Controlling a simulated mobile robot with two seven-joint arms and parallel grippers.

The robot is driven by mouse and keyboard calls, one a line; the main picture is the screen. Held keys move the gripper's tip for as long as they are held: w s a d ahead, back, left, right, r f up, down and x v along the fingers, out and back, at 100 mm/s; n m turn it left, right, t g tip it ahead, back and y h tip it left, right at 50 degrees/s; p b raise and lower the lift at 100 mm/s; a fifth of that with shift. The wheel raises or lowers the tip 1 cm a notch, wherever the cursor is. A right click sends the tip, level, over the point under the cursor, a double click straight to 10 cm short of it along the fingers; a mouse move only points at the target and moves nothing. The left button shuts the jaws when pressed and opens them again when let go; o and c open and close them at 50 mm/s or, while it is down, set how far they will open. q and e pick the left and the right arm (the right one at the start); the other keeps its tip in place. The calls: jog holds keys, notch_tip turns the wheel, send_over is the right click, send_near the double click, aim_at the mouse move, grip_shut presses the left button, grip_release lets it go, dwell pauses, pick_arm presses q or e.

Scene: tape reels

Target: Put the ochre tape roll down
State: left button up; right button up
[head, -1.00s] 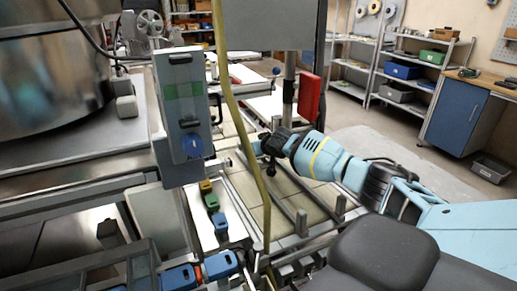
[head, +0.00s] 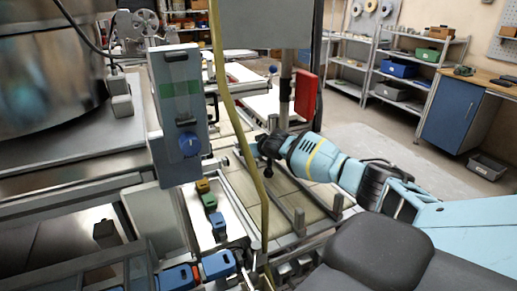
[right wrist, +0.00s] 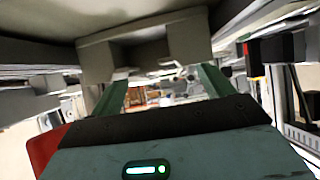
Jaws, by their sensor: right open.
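I cannot make out the ochre tape roll in either view. In the right wrist view my right gripper (right wrist: 163,88) shows two green fingers set wide apart. It is open, with no roll visible between the fingers. A grey block-like structure hangs close above the fingers in that view. My left gripper is not in view.
A grey box with a blue knob (head: 190,145) stands left of the yellow cable (head: 233,110). Small yellow, green and blue blocks (head: 210,202) line a white strip below. A red box (head: 306,94) hangs behind my right arm. Open floor (head: 375,150) lies to the right.

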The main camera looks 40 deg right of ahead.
jog(key=shift+r, duration=0.55)
jog(key=shift+s+r, duration=0.25)
jog(key=shift+r, duration=0.05)
jog(key=p+v, duration=0.2)
jog(key=v, duration=0.3)
jog(key=shift+s+r, duration=0.15)
jog(key=shift+r, duration=0.1)
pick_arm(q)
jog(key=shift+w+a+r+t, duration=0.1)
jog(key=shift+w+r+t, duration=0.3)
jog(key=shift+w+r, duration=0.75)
pick_arm(e)
jog(key=shift+v, duration=2.9)
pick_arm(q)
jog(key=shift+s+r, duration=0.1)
pick_arm(e)
jog(key=shift+s+a+f, duration=0.1)
jog(key=shift+f, duration=0.1)
